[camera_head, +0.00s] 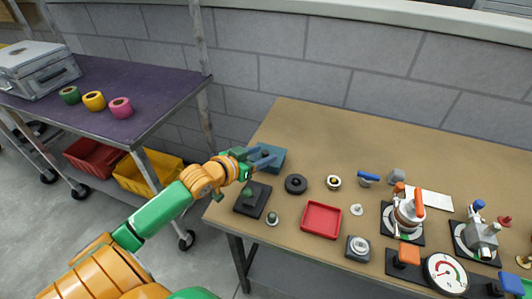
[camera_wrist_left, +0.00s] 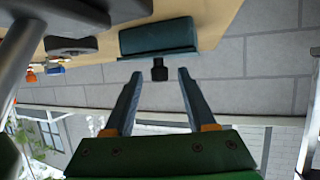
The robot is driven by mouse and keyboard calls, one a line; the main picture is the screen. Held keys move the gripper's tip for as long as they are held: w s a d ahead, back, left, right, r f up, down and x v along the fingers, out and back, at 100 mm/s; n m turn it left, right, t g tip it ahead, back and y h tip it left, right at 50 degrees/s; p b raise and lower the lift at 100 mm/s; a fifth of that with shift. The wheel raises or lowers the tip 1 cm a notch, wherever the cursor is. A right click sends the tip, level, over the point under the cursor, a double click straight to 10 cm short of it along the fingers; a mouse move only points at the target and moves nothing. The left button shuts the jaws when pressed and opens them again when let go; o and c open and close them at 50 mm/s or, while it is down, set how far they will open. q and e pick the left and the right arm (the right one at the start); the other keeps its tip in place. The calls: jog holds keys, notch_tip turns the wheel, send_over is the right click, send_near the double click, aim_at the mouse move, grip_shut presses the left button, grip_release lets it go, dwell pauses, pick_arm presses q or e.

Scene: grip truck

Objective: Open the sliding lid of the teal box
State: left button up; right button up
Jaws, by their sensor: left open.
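The teal box (camera_head: 278,152) sits near the left end of the brown table in the head view, partly hidden by my left gripper. In the left wrist view the teal box (camera_wrist_left: 158,36) shows with a thin, wider plate along one side, and a black knob (camera_wrist_left: 160,70) stands out from that plate. My left gripper (camera_head: 266,160) is open. In the left wrist view its two fingertips (camera_wrist_left: 159,75) lie on either side of the knob, with gaps on both sides. I cannot tell the depth between them and the knob. My right gripper is not in view.
A black plate (camera_head: 252,199) and a black ring (camera_head: 296,184) lie near the box. A red tray (camera_head: 321,220) is in the middle, with several fixtures and a gauge (camera_head: 446,273) to the right. The table's back strip is clear. A purple-topped cart (camera_head: 130,90) stands left.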

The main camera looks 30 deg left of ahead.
pick_arm(q)
jog(key=shift+x, duration=1.1)
jog(key=shift+s, duration=0.1)
grip_shut()
dwell(0.5)
